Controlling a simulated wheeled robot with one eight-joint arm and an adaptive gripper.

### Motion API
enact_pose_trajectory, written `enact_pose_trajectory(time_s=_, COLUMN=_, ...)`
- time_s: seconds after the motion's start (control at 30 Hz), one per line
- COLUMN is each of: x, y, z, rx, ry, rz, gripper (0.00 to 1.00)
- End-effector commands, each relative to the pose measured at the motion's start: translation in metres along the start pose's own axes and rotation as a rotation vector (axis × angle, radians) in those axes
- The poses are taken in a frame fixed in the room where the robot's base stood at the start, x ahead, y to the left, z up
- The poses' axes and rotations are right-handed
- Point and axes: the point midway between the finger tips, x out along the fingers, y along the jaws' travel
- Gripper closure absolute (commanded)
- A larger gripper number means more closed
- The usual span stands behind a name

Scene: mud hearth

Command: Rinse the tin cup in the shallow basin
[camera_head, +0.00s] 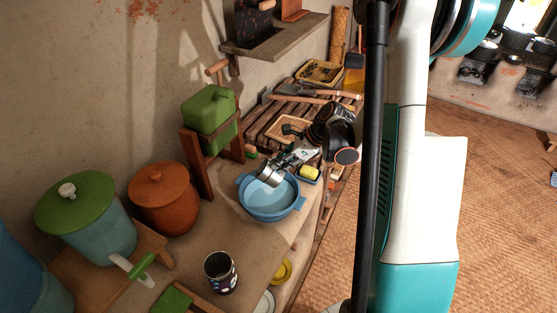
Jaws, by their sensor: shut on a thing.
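The shallow basin (272,207) is light blue with side handles and stands on the ledge in the middle of the view. The tin cup (268,175) is shiny metal and looks tilted. It is over the far-left part of the basin. I cannot tell whether it touches the basin or what is inside it. My gripper (281,165) reaches in from the upper right and is shut on the tin cup. The fingertips are small and partly hidden against the cup.
A yellow sponge (310,172) lies in a blue dish right of the basin. A green container (210,122) in a wooden stand is behind it. A dark patterned cup (221,272), an orange pot (162,195) and a green-lidded drum (92,215) stand left. A slatted rack is beyond.

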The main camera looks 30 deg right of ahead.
Motion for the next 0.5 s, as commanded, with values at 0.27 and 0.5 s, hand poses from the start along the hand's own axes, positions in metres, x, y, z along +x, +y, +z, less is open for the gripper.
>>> enact_pose_trajectory(time_s=0.27, x=0.023, y=0.000, z=-0.016, rx=0.000, ry=-0.001, rz=0.000, gripper=1.00)
enact_pose_trajectory(time_s=0.5, x=0.041, y=0.000, z=-0.029, rx=-0.001, ry=-0.001, rz=0.000, gripper=1.00)
